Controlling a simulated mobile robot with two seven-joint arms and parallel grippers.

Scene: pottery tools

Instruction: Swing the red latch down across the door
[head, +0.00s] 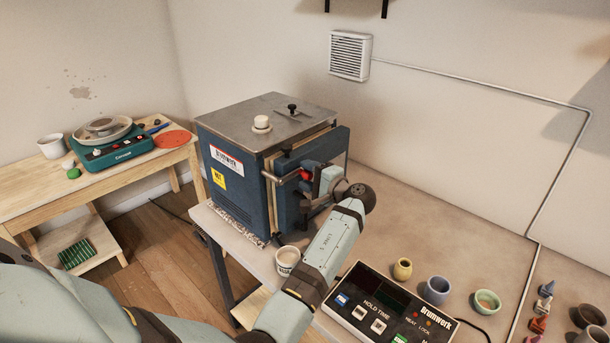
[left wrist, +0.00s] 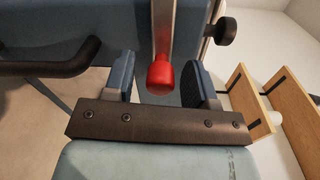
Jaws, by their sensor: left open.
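The blue kiln (head: 237,165) stands on a table, with its door (head: 338,148) on the side facing right. The latch's red knob (head: 305,175) shows at the door, partly hidden by my gripper. In the left wrist view the red knob (left wrist: 160,76) sits on the end of a grey metal bar (left wrist: 163,25). My left gripper (head: 312,184) is open at the door. In the left wrist view its two fingers (left wrist: 162,84) stand on either side of the knob, with a visible gap on each side. My right gripper is not in view.
A black handle (left wrist: 55,68) and a black round knob (left wrist: 225,30) are near the gripper.

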